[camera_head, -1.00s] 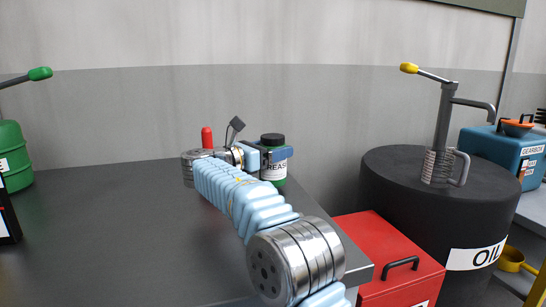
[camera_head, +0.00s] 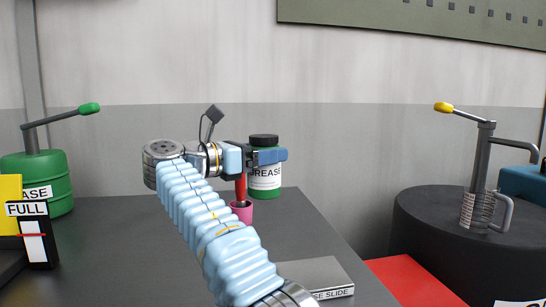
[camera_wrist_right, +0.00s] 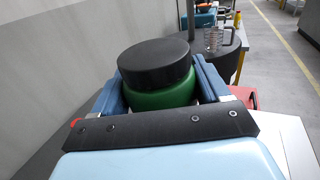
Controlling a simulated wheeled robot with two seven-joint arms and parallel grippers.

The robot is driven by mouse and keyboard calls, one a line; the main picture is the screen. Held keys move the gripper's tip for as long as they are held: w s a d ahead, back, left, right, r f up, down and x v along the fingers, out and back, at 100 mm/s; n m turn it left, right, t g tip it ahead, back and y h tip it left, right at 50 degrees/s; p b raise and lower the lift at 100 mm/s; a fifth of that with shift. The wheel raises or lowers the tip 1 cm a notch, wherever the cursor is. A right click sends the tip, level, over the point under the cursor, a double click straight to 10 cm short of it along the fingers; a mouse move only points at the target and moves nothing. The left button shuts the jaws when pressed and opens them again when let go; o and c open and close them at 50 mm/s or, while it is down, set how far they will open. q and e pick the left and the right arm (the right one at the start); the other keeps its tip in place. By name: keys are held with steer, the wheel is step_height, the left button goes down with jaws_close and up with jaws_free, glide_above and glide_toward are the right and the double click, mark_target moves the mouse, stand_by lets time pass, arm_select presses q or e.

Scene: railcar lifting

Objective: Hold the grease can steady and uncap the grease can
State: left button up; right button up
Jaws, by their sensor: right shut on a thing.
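The grease can (camera_head: 265,181) is a green can with a white "GREASE" label and a black cap (camera_head: 264,140). It stands upright at the back of the dark table, near its right edge. My right gripper (camera_head: 268,156) is shut around the can's body just below the cap. In the right wrist view the blue fingers (camera_wrist_right: 154,86) lie on both sides of the green body (camera_wrist_right: 162,95), and the black cap (camera_wrist_right: 156,61) sits on top. The can's left side is partly hidden by the gripper in the head view. My left gripper is not in view.
A pink cup (camera_head: 242,211) with a red-handled thing (camera_head: 240,187) in it stands under my right wrist. A grey box (camera_head: 325,277) lies at the front right. A green pump can (camera_head: 45,178) and a "FULL" gauge (camera_head: 37,240) stand left. A dark drum (camera_head: 440,225) stands right.

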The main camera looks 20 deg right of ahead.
steer(key=o, duration=0.6)
steer(key=c, duration=1)
